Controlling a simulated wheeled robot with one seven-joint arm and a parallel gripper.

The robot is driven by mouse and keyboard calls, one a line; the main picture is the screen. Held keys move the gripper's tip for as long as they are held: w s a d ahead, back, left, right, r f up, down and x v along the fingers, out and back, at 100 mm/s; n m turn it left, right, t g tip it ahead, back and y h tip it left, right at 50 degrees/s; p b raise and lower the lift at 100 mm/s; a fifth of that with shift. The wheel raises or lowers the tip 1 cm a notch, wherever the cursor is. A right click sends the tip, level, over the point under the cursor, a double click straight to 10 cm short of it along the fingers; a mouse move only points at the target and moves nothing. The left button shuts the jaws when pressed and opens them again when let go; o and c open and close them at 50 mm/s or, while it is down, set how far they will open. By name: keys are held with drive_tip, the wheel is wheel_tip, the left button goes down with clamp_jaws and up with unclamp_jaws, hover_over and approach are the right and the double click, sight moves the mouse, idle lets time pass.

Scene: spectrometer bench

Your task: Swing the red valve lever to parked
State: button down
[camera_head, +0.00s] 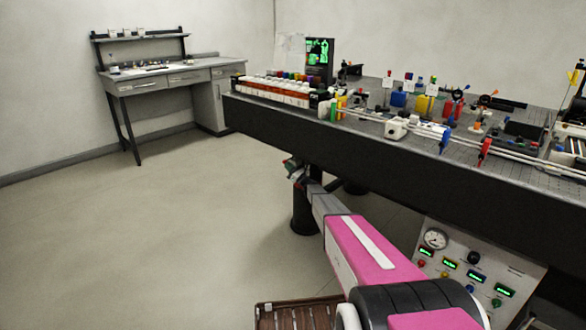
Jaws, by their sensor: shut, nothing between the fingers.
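A red paddle-like lever (484,152) stands upright at the front edge of the bench, near the ends of pale rails. It looks like the red valve lever, but at this size I cannot be sure, and no parked mark is legible. My pink and grey arm reaches from the lower right to below the bench's left part. The small dark end of my arm, with my gripper (292,166), is there, with green and red bits at it. I cannot tell whether these belong to the gripper. It is well left of the red lever and apart from it. The fingers are too small to make out clearly.
A blue paddle (445,140) stands left of the red one. The long dark bench (400,176) carries bottles and optics. A panel (510,268) with a gauge, green displays and coloured knobs is below. A desk (170,78) stands at the far left. Open floor lies left.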

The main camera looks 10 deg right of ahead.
drive_tip(key=w+a, duration=0.3)
drive_tip(key=shift+a, duration=0.2)
drive_tip(key=shift+s, duration=0.15)
drive_tip(key=s+d+f, duration=0.2)
drive_tip(key=s+f, duration=0.2)
drive_tip(key=s, duration=0.4)
drive_tip(key=shift+s+d+f, duration=0.15)
drive_tip(key=shift+d+f, duration=0.1)
